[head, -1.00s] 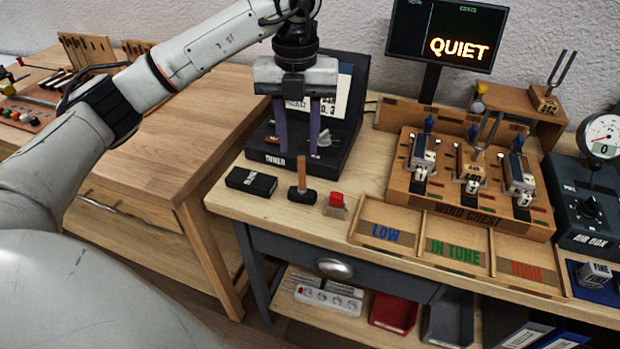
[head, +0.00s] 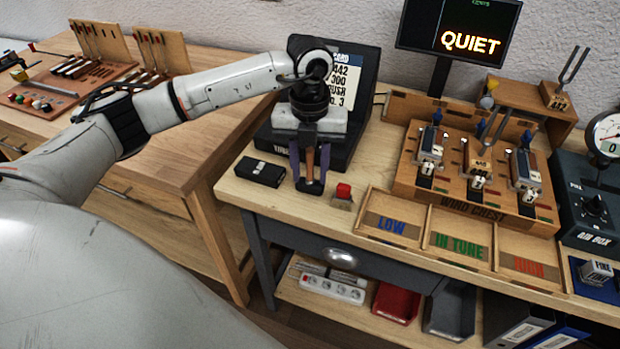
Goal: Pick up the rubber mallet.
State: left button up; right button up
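The rubber mallet (head: 311,187) stands on the bench with its black head down and its wooden handle pointing up. My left gripper (head: 309,177) points down over it. Its two purple fingers are apart, one on each side of the handle, with a small gap showing on both sides. The fingertips are close above the mallet's head; I cannot tell whether they touch it. The top of the handle is hidden under the gripper body. My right gripper is not in view.
A black box (head: 261,172) lies just left of the mallet, and a small red-topped block (head: 342,194) stands just right. The tuner (head: 343,143) is close behind. The labelled tray (head: 372,238) and wind chest (head: 457,205) are further right.

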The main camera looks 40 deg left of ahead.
pick_arm(q)
grip_shut()
